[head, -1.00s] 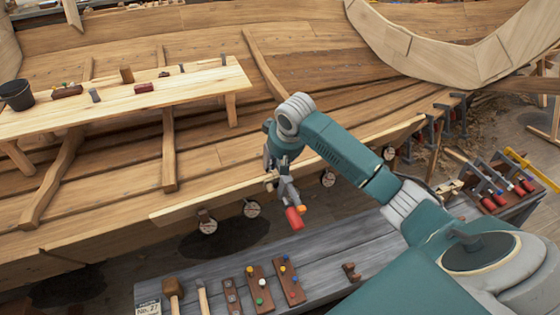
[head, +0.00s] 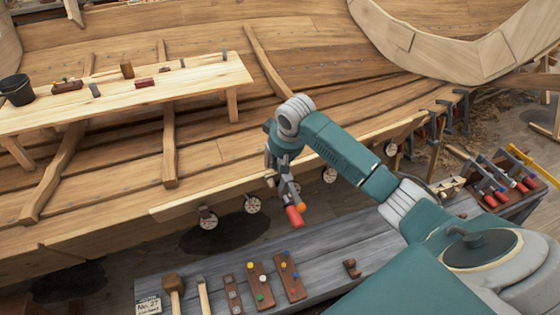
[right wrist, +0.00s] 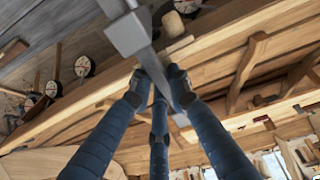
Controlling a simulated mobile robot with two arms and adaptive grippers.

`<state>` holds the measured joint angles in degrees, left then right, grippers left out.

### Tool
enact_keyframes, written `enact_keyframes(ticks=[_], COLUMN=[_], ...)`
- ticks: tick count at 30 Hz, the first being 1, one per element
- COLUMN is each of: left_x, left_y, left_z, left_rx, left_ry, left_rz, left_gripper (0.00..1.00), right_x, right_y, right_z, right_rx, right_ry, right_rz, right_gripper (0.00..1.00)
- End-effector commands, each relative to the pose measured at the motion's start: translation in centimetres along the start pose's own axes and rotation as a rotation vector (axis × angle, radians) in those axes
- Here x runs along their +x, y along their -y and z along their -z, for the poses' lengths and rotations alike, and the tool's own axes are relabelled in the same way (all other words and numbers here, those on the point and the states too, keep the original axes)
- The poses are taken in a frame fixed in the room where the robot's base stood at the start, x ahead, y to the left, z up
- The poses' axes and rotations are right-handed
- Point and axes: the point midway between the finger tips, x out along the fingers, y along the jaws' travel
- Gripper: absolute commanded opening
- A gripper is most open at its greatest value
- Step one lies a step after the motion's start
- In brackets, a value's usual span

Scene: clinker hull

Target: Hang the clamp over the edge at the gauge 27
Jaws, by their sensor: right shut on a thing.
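My right gripper (head: 281,168) is shut on a clamp (head: 291,197), a grey metal bar with a red and orange handle hanging down in the head view. It hangs in front of the plank edge (head: 180,211) of the hull, between two round white gauges. In the right wrist view, the fingers (right wrist: 158,78) close around the clamp's grey bar (right wrist: 130,36); the plank edge runs just behind it. Gauges hang below the edge, left (head: 253,204) and right (head: 329,174) of the clamp; their numbers are too small to read. A card (head: 148,305) reads No. 27. My left gripper is not in view.
A grey bench (head: 215,265) below the hull bears mallets and peg boards (head: 261,283). Other clamps (head: 490,185) lie in a box at right. More clamps (head: 437,120) hang on the edge farther right. A plank table (head: 190,85) stands inside the hull.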

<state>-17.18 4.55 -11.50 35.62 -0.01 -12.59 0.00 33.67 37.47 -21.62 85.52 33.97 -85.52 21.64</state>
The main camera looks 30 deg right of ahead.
Motion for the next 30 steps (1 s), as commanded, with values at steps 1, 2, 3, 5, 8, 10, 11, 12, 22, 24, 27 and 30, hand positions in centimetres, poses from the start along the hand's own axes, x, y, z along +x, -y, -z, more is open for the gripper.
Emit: enact_keyframes(ticks=[1,2,3,5,8,10,11,12,22,24,27,30], left_x=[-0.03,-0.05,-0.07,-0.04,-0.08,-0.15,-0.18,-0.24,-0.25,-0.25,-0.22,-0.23], left_y=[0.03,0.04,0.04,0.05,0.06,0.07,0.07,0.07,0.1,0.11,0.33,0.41], left_z=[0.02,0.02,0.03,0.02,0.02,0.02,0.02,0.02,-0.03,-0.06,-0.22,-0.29], left_rx=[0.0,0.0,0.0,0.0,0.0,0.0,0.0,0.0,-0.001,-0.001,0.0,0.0], left_ry=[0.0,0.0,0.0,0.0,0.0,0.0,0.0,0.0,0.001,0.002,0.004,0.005], left_rz=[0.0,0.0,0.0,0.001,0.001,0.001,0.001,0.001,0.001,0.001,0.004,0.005], left_gripper=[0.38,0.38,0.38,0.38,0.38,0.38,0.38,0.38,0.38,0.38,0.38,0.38], right_x=[0.17,0.2,0.25,0.27,0.28,0.28,0.28,0.28,0.37,0.34,0.49,0.01], right_y=[0.08,0.09,0.09,0.09,0.1,0.11,0.11,0.12,0.11,0.1,0.09,0.07], right_z=[-0.24,-0.25,-0.27,-0.3,-0.35,-0.42,-0.45,-0.5,-0.58,-0.53,-0.74,-0.6], right_rx=[-0.001,-0.001,-0.001,-0.001,-0.001,-0.002,-0.002,-0.002,-0.002,-0.001,-0.002,-0.002], right_ry=[0.006,0.006,0.007,0.007,0.008,0.009,0.01,0.01,0.01,0.008,0.013,0.009], right_rz=[0.001,0.001,0.001,0.001,0.001,0.001,0.001,0.001,0.001,0.001,0.0,0.0], right_gripper=[0.0,0.0,0.0,0.0,0.0,0.0,0.0,0.0,0.39,0.39,0.39,0.39])
